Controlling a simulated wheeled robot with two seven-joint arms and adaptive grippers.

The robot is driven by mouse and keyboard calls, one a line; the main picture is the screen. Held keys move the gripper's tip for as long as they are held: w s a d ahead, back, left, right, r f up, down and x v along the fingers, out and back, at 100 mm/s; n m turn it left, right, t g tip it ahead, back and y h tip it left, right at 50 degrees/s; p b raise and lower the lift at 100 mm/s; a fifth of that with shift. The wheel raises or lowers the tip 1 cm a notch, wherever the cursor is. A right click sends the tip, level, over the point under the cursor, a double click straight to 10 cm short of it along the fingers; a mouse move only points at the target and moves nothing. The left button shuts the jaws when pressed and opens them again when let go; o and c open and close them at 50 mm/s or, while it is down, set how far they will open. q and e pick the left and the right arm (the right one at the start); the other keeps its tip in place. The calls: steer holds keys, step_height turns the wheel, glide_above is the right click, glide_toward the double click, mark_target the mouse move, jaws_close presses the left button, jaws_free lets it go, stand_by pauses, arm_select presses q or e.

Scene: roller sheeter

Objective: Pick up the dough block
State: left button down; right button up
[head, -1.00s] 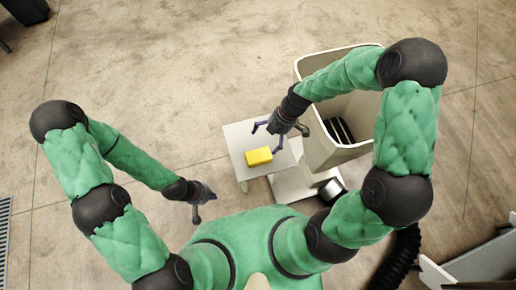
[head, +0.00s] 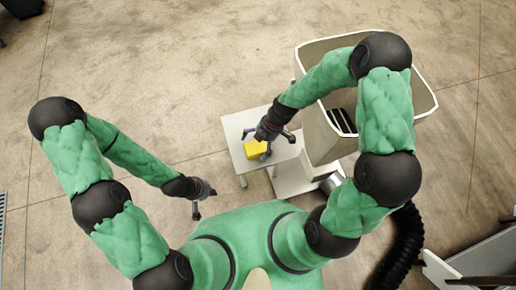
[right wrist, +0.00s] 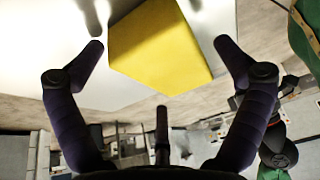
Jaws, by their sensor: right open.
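The yellow dough block (head: 256,149) lies on a small white table (head: 236,128) in the head view. My right gripper (head: 264,146) is just above and around the block, and the hand partly hides it. In the right wrist view the block (right wrist: 158,50) shows large between the spread fingers of my right gripper (right wrist: 160,62).
A large beige machine with an open hopper (head: 425,88) and dark slatted opening stands right of the table. A black ribbed hose (head: 400,240) and a pale panel (head: 480,262) are at lower right. The floor left of the table is clear.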

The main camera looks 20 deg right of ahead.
steer(key=shift+f+b, duration=0.2)
steer(key=shift+b, duration=0.25)
stand_by(0.5)
steer(key=shift+s, duration=0.15)
steer(key=c, duration=1.3)
